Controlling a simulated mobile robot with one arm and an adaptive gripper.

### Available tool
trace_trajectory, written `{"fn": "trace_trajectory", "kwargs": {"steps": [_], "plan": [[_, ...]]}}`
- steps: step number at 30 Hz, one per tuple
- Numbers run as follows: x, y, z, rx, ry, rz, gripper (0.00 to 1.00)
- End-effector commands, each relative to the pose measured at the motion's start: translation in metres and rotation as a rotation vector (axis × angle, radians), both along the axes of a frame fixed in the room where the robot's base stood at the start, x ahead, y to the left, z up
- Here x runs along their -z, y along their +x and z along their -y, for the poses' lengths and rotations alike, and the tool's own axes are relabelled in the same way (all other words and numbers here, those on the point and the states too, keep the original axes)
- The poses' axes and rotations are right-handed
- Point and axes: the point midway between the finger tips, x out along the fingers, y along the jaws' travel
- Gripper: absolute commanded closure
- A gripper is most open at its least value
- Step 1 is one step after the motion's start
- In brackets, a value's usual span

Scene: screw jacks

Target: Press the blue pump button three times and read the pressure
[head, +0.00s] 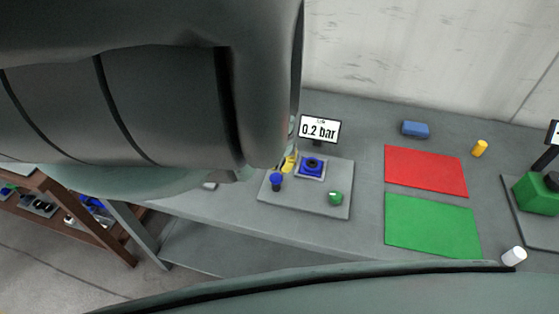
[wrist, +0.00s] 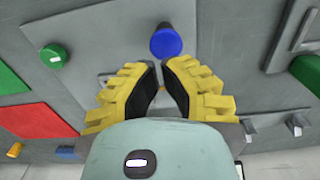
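A blue round push button (head: 276,181) stands on the front left of a grey base plate (head: 305,207). It also shows just beyond my fingertips in the wrist view (wrist: 165,40). A blue square unit (head: 311,166) with a dark round centre sits behind it. The display (head: 319,128) at the back of the plate reads 0.2 bar. My gripper (wrist: 161,75) has yellow fingers with black inner pads, parted by a gap with nothing held. In the head view its yellow tip (head: 289,160) is just behind the button, partly hidden by my arm. I cannot tell its height.
A green knob (head: 335,198) is on the plate's front right. Red (head: 426,171) and green (head: 432,225) mats lie to the right, with a blue block (head: 415,129), a yellow cylinder (head: 480,148) and a white cylinder (head: 514,256) around them. Another green device (head: 536,196) stands far right.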

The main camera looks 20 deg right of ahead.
Motion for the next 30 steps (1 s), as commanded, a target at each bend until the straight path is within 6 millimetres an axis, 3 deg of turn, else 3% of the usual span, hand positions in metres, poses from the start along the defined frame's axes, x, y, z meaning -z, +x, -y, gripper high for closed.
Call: {"fn": "trace_trajectory", "kwargs": {"steps": [15,30], "plan": [[0.027,0.0,0.0,0.0,0.0,-0.002,1.0],[0.033,0.0,0.0,-0.001,0.001,0.001,1.0]]}}
